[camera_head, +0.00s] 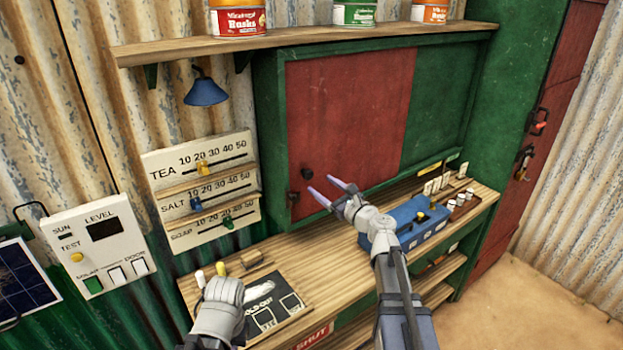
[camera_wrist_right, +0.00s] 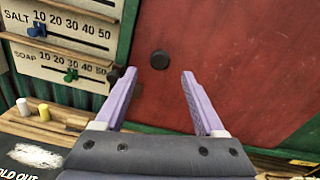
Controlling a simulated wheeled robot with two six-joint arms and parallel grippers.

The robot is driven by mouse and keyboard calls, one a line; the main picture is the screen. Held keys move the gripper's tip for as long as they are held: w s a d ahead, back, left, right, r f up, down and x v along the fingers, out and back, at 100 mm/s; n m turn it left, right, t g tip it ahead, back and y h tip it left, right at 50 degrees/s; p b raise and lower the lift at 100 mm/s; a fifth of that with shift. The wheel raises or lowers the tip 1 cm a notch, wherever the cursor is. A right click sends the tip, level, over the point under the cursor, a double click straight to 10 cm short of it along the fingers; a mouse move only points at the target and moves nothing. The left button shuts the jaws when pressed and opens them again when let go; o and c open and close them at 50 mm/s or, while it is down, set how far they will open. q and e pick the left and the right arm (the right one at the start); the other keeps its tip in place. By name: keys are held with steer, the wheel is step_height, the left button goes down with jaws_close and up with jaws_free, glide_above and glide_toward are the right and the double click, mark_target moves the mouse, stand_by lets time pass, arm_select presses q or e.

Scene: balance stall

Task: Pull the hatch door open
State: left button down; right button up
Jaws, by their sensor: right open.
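The red hatch door (camera_head: 345,110) fills the left part of a green frame (camera_head: 268,110) above the counter. It looks flush with the frame. A dark round knob (camera_head: 307,173) sits low on its left side; it also shows in the right wrist view (camera_wrist_right: 159,60). My right gripper (camera_head: 326,190) is open, its purple fingers pointing at the door. In the right wrist view the knob appears between the fingertips (camera_wrist_right: 158,76), with no visible contact. My left gripper (camera_head: 218,306) is low over the counter; its fingertips are hidden.
The wooden counter (camera_head: 283,252) holds a blue box (camera_head: 410,222) and a dark sold-out board (camera_head: 270,305). A shelf (camera_head: 300,42) with tins runs above. Slider panels (camera_head: 200,185) and a switch box (camera_head: 95,245) are on the left wall.

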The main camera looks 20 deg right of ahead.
mark_target(310, 176)
steer(key=x, duration=0.5)
steer(key=shift+w+a, duration=0.15)
steer(key=shift+w, duration=0.15)
jaws_close()
stand_by(1.1)
